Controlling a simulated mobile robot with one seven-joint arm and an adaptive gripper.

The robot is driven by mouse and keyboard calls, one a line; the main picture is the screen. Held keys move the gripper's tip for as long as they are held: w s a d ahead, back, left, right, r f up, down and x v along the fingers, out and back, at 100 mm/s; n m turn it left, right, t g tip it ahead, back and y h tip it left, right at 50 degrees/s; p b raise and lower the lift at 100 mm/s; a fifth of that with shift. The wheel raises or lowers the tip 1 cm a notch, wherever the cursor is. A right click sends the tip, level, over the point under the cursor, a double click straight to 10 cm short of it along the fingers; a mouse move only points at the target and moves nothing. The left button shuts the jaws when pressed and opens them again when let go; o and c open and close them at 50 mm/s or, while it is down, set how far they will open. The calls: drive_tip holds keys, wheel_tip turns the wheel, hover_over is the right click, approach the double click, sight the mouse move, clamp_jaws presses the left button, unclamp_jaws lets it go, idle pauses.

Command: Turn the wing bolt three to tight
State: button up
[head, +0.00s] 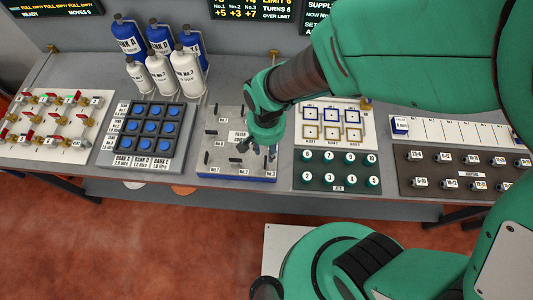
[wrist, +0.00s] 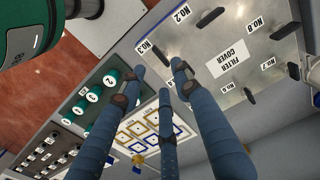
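The filter cover (head: 226,146) is a grey metal plate with black wing bolts and number labels. My gripper (head: 262,154) hangs over its right front part, near the No.3 label (head: 271,174). In the wrist view, my gripper (wrist: 159,76) has three blue fingers, spread apart with tips near the cover's edge. The No.3 label (wrist: 143,47) lies just beyond the tips. The wing bolt by the No.2 label (wrist: 211,17) and another wing bolt (wrist: 285,31) show clearly on the cover.
Right of the cover is a panel with blue and yellow squares (head: 331,134) and green round knobs (head: 330,157). Left is a block of blue buttons (head: 153,128). Bottles (head: 186,72) stand behind it. A valve board (head: 50,126) is at far left.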

drive_tip(key=shift+r, duration=1.95)
drive_tip(key=w+d+r+t+b, duration=0.1)
drive_tip(key=w+d+r+b, duration=0.15)
drive_tip(key=d+r, duration=0.4)
drive_tip(key=s+d+r+t+b, duration=0.2)
drive_tip(key=s+d+r, duration=0.1)
drive_tip(key=d+r, duration=0.4)
drive_tip(key=s+d+r+t+b, duration=0.2)
drive_tip(key=s+d+r, duration=0.2)
drive_tip(key=d+r, duration=0.3)
drive_tip(key=d, duration=0.3)
drive_tip(key=shift+s+d+r+m+t, duration=0.15)
drive_tip(key=shift+d+r+m+t, duration=0.15)
drive_tip(key=shift+r, duration=0.1)
